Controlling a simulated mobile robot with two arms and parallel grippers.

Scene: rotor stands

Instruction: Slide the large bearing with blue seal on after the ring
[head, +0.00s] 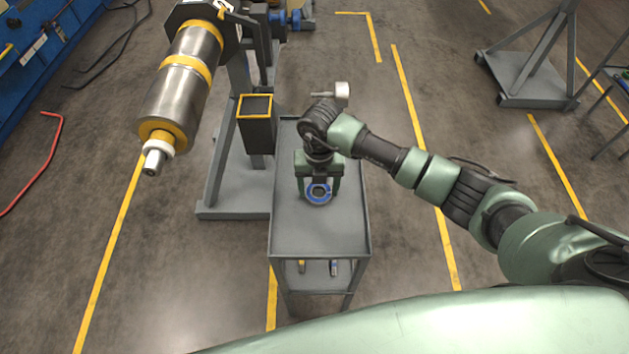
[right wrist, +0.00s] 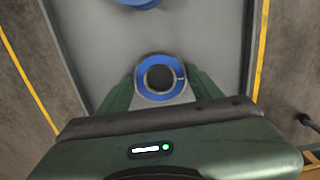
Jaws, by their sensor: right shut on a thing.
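The large bearing with blue seal (head: 319,201) is between the fingers of my right gripper (head: 319,190), over the cart. The right wrist view shows it as a blue ring (right wrist: 160,96) with a dark bore, one green finger at each side. My right gripper (right wrist: 160,88) is shut on it. I cannot tell whether the bearing touches the cart top. The rotor (head: 182,85) hangs at upper left, its bare shaft end (head: 152,164) pointing down toward me. A white ring (head: 160,147) sits around the shaft against the yellow end. My left gripper is out of view.
The grey cart (head: 320,238) has a clear front half and small items on its lower shelf. Another blue round part (right wrist: 138,2) is cut off at the wrist view's top edge. The rotor stand (head: 232,213) and a yellow-rimmed bin (head: 256,105) stand left of the cart.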

